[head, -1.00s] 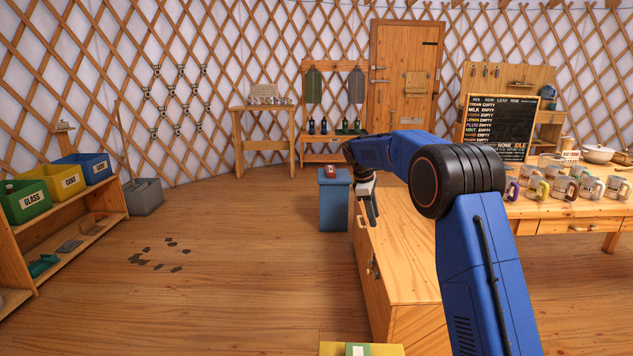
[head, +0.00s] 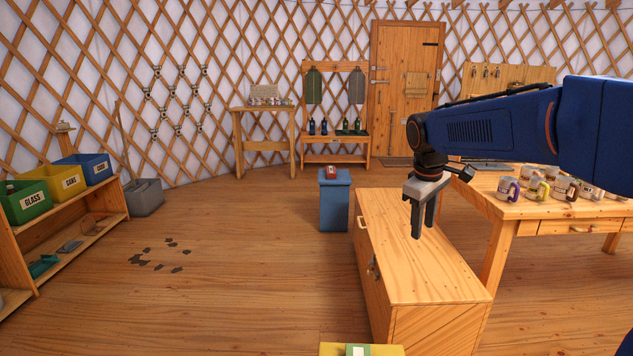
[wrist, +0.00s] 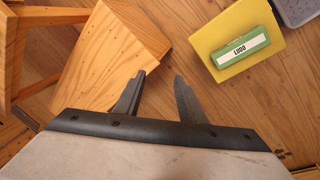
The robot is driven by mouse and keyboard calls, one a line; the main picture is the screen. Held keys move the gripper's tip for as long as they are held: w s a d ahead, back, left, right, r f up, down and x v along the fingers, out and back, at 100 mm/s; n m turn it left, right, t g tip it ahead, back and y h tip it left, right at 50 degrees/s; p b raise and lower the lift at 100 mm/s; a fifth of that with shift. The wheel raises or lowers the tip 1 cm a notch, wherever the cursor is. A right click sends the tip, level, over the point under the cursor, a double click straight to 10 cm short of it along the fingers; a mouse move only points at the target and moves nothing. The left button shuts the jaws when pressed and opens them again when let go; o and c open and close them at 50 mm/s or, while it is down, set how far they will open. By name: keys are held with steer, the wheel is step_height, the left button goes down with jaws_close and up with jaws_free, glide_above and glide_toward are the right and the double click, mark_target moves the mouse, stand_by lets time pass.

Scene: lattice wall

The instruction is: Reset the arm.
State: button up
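My gripper (head: 422,230) points down above the wooden chest (head: 425,255) in the head view, with my blue arm reaching in from the right. In the wrist view my gripper (wrist: 159,78) has its two grey fingers spread apart. It is open and nothing is between the fingers. The chest (wrist: 105,60) lies beyond the left finger in that view. How high the fingers are above its lid I cannot tell exactly.
A yellow surface (wrist: 237,33) with a green box labelled LUDO (wrist: 241,48) lies right of the fingers. The worktable (head: 540,205) with several mugs stands at right. A blue bin (head: 334,205) stands behind the chest. The floor at left is mostly clear.

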steer(key=s+f+m, duration=0.2)
steer(key=s+f, duration=0.1)
steer(key=s, duration=0.8)
steer(key=s+d+f+m+t+y, duration=0.1)
steer(key=s+f+m, duration=0.2)
steer(key=s, duration=0.7)
steer(key=s+d+f+m+t, duration=0.1)
steer(key=s+f, duration=0.3)
steer(key=s, duration=0.7)
steer(key=shift+s+f+m, duration=0.3)
steer(key=shift+f+m, duration=0.05)
steer(key=shift+m, duration=0.45)
